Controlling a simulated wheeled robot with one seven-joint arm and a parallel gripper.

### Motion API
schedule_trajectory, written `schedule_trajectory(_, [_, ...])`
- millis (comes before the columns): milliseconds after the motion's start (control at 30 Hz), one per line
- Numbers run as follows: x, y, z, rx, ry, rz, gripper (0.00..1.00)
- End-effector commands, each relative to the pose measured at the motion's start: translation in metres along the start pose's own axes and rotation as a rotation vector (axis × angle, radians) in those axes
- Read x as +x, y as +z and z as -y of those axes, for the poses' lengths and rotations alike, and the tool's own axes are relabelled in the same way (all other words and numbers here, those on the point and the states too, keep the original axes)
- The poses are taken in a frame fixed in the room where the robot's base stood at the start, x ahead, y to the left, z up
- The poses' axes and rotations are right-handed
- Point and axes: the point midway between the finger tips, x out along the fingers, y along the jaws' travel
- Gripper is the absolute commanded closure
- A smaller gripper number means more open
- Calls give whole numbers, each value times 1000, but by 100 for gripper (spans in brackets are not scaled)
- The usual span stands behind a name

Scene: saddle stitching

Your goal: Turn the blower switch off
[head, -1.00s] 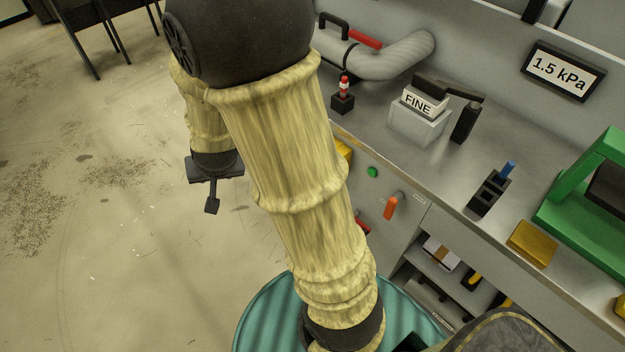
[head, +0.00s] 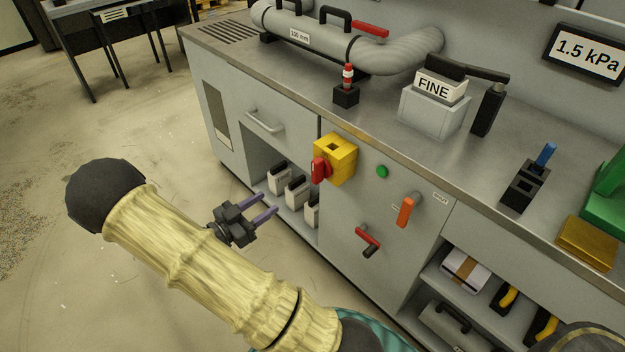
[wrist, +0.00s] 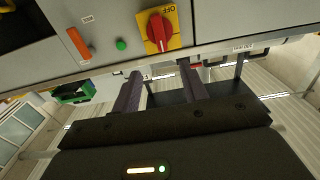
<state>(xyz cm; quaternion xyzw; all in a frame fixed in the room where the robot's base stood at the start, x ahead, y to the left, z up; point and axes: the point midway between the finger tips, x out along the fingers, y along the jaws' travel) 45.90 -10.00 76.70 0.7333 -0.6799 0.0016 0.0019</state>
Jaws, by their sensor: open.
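A red rotary switch knob (head: 320,171) sits on a yellow box (head: 337,152) on the grey cabinet front. In the wrist view, the red knob (wrist: 159,31) is on a yellow plate (wrist: 174,42) marked OFF, with the lettering upside down. The plate's other markings are too small to read. My gripper (head: 268,205) is open and empty, left of and below the switch in the head view, and apart from it. In the wrist view, my gripper's two fingers (wrist: 158,80) extend toward the cabinet, with the switch beyond them.
A green button (head: 382,171), an orange lever (head: 405,211) and a red-handled valve (head: 368,240) are right of or below the switch. A drawer handle (head: 265,122) protrudes at left. The bench edge (head: 340,113) runs above. Open floor lies left.

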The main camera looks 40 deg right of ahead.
Motion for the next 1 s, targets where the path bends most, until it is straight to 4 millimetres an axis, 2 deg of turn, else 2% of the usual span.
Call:
schedule_trajectory(267, [1, -1, 0, 0, -1, 3, 56])
schedule_trajectory(433, [13, -1, 0, 0, -1, 3, 56])
schedule_trajectory(567, [31, -1, 0, -1, 1, 3, 56])
schedule_trajectory(1000, [109, 0, 0, 1, 1, 4, 56])
